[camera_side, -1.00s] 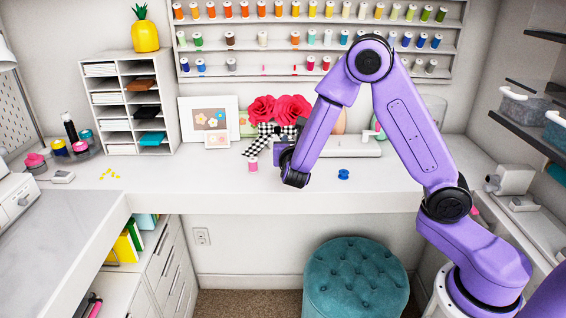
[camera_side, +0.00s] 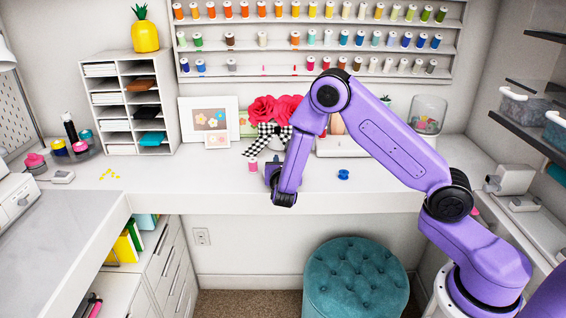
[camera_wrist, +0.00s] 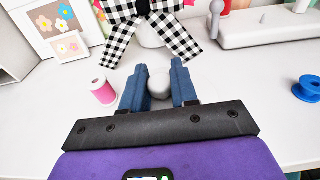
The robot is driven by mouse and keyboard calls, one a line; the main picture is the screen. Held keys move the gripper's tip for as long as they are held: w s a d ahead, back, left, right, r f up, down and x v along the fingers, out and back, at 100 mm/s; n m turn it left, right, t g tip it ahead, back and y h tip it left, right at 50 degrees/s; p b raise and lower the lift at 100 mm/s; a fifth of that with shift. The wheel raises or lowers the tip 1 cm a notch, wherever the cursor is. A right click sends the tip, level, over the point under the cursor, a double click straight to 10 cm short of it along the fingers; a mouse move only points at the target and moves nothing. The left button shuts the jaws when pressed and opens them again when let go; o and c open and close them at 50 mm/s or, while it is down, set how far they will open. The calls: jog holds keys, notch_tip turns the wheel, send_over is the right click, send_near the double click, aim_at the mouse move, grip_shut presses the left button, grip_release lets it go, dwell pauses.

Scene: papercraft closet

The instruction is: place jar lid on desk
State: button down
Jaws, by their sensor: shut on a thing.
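My gripper (camera_wrist: 158,82) is shut on a rounded, whitish-grey piece, which I take to be the jar lid (camera_wrist: 159,88); it shows between the two blue fingers in the wrist view. In the side view my gripper (camera_side: 272,176) is low over the front middle of the white desk (camera_side: 215,190). The lid is not clear there, and I cannot tell whether it touches the desk. A clear glass jar (camera_side: 428,116) with colourful contents stands at the back right of the desk, with no lid visible on it.
A pink thread spool (camera_side: 253,164) stands just left of my gripper, and a blue spool (camera_side: 343,174) lies to the right. A checkered bow (camera_wrist: 150,22) with red flowers (camera_side: 280,110) is behind. The desk front left of the pink spool is clear.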

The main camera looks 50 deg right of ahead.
jog(key=shift+f, duration=0.35)
jog(key=shift+f, duration=0.2)
jog(key=c, duration=0.9)
grip_release()
jog(key=shift+o, duration=0.2)
